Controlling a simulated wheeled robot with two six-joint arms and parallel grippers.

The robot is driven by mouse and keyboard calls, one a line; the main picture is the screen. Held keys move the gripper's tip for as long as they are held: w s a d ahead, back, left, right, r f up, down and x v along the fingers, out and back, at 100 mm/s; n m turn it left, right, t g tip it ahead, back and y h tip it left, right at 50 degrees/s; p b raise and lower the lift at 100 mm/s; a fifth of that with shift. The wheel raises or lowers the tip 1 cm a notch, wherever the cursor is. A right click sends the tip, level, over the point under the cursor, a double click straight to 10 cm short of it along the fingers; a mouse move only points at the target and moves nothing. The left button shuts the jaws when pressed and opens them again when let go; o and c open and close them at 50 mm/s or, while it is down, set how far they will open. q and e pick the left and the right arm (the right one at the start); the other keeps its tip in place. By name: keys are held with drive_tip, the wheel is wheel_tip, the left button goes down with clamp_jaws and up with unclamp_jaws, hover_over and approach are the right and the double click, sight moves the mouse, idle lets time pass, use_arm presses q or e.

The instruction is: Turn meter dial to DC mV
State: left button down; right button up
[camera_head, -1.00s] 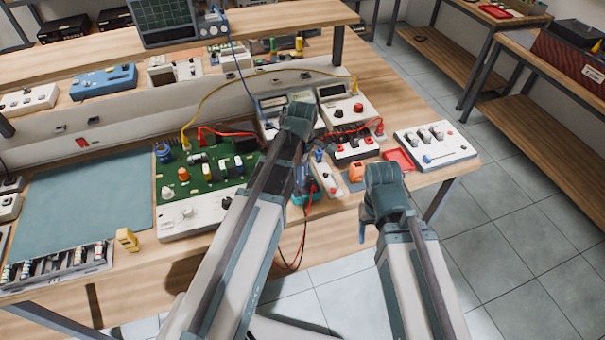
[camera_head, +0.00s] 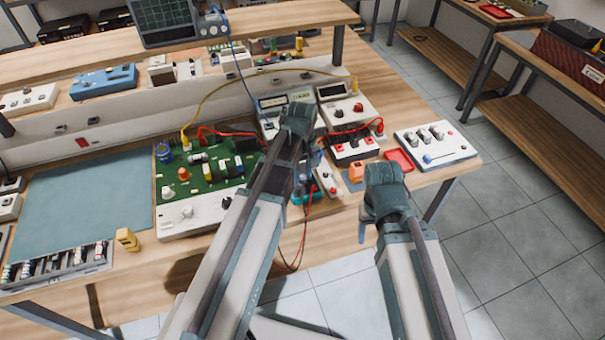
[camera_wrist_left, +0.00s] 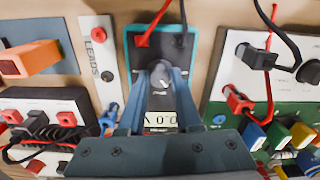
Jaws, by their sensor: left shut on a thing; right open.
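The meter is a teal-edged handheld box (camera_wrist_left: 191,85) with a dark face, seen upside down in the left wrist view. Its teal edge also shows in the head view (camera_head: 304,199), mostly behind my left arm. My left gripper (camera_wrist_left: 161,72) is shut on the grey meter dial (camera_wrist_left: 160,69), one finger on each side. The display (camera_wrist_left: 160,120) shows digits between the fingers, partly covered; the dial's markings are too small to read. A red and a black lead enter the meter's face. My right gripper (camera_head: 362,232) is open and empty beyond the bench's front edge, mostly hidden by its wrist.
A green circuit board (camera_head: 205,172) lies left of the meter. A white leads strip (camera_wrist_left: 103,60) and an orange block (camera_wrist_left: 30,59) stand beside it. Red and black cables hang over the bench front. The teal mat (camera_head: 85,200) is clear.

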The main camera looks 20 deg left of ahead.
sight(302, 177)
use_arm(q)
drive_tip(key=m, duration=0.4)
drive_tip(key=shift+m, duration=2.1)
drive_tip(key=c, duration=0.6)
unclamp_jaws()
drive_tip(key=shift+r, duration=0.1)
wheel_tip(302, 177, up, 14)
drive_tip(key=p, duration=1.4)
